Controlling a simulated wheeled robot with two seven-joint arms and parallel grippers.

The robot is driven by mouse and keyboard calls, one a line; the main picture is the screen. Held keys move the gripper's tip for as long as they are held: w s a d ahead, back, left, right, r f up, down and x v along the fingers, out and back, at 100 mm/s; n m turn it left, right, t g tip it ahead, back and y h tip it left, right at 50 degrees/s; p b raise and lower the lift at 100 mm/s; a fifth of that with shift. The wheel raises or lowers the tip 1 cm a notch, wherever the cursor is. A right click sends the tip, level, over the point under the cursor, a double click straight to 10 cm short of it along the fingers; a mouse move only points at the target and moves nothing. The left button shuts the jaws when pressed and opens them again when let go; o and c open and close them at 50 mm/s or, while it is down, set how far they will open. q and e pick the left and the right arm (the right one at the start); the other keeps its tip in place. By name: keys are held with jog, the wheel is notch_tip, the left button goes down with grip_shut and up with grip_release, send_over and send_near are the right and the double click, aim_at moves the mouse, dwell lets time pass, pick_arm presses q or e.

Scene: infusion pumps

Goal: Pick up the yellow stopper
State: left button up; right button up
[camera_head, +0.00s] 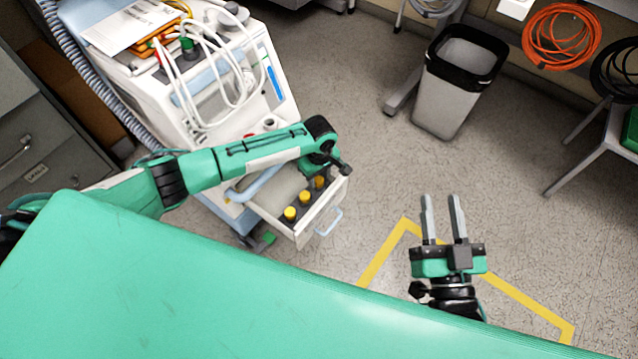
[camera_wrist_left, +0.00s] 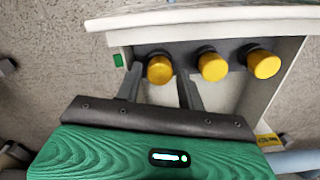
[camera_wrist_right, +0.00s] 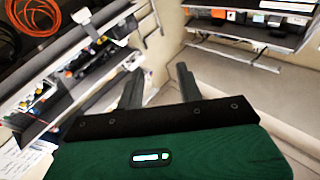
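Several yellow stoppers stand in a row in the open drawer (camera_head: 330,205) of the white cart. In the head view, the nearest stopper (camera_head: 290,213) and the middle one (camera_head: 304,197) are clear; the farthest (camera_head: 319,182) is partly hidden by my left gripper (camera_head: 321,168). In the left wrist view, my left gripper (camera_wrist_left: 160,76) is open, its fingers on either side of the leftmost stopper (camera_wrist_left: 160,69). I cannot tell whether they touch it. Two other stoppers (camera_wrist_left: 212,67) (camera_wrist_left: 264,64) sit to its right. My right gripper (camera_head: 441,205) is open and empty over the floor.
The white cart (camera_head: 190,95) with cables stands behind my left arm. The green surface (camera_head: 200,300) fills the foreground. A grey bin (camera_head: 455,85) stands at the back. The floor between the drawer and my right gripper is clear, with yellow tape (camera_head: 388,250).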

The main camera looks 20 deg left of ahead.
aim_at(319, 179)
pick_arm(q)
jog(key=shift+f, duration=0.3)
grip_shut()
pick_arm(e)
jog(key=shift+w+d+r+t, duration=0.1)
jog(key=shift+d+r+t, duration=0.15)
jog(key=shift+r, duration=0.3)
pick_arm(q)
jog(key=shift+r, duration=0.1)
pick_arm(e)
jog(key=shift+a, duration=0.1)
